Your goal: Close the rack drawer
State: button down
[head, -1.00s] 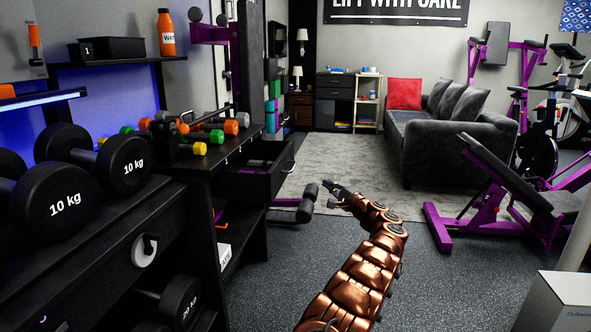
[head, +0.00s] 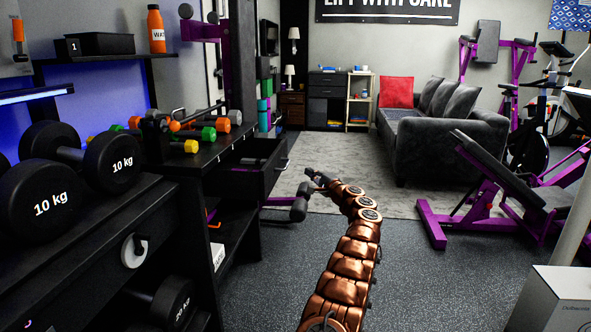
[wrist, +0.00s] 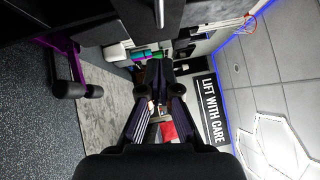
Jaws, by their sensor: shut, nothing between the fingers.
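The black rack drawer (head: 268,172) stands pulled out from the right side of the black rack in the head view. Its front panel faces right, and its inside is partly visible from above. My gripper (head: 310,178) is to the right of the drawer front at the end of my copper-coloured arm, apparently apart from it. In the wrist view my gripper (wrist: 157,72) has its fingers brought together with nothing between them. A dark surface with a pale bar at the top of that view may be part of the drawer; I cannot tell for certain.
Small coloured dumbbells (head: 209,134) lie on the rack top above the drawer. A padded purple-framed bar (head: 300,203) sticks out below the drawer, close to my gripper. A purple bench (head: 490,185) and grey sofa (head: 445,130) stand right. The floor between is clear.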

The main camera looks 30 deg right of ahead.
jog(key=w+a+r+b, duration=0.1)
jog(key=w+a, duration=0.2)
jog(key=w, duration=0.2)
jog(key=shift+w+a, duration=0.15)
jog(key=shift+w, duration=0.15)
dwell(0.4)
jog(key=shift+r, duration=0.1)
